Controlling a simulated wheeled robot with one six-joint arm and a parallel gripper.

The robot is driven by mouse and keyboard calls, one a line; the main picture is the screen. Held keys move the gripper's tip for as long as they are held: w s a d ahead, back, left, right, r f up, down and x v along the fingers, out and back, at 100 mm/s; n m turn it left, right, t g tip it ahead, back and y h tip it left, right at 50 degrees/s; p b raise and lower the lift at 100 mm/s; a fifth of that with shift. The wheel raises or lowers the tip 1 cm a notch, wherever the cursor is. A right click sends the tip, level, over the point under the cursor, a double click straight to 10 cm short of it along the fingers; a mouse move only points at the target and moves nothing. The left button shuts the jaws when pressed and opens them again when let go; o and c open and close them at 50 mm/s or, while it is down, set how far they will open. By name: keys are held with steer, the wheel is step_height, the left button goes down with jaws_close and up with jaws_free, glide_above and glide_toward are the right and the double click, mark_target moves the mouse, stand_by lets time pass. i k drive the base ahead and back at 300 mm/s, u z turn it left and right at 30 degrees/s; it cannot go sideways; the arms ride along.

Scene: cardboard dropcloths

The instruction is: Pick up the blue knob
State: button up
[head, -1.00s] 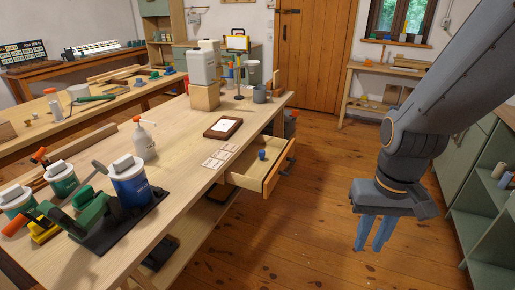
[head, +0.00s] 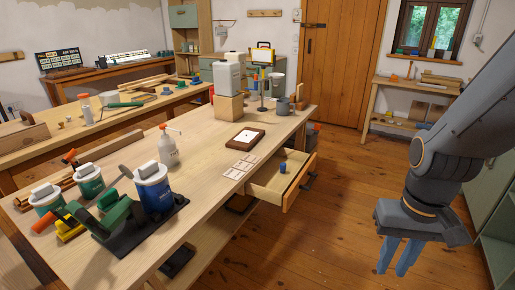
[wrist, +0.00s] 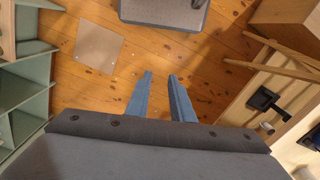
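A small blue knob (head: 283,168) sits inside the open wooden drawer (head: 290,197) at the right side of the long workbench, in the head view. My gripper (head: 391,272) hangs pointing down to the right of the drawer and nearer to the camera, over the floor. Its two blue-grey fingers are apart with nothing between them. The wrist view shows the same empty gap between the fingers (wrist: 160,76), with wooden floor beyond. The knob cannot be made out in the wrist view.
Green shelving (head: 490,205) stands at the right. The floor between is clear.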

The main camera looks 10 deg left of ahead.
mark_target(282, 165)
steer(key=z, duration=0.7)
steer(key=i, duration=2.8)
steer(key=u, duration=2.6)
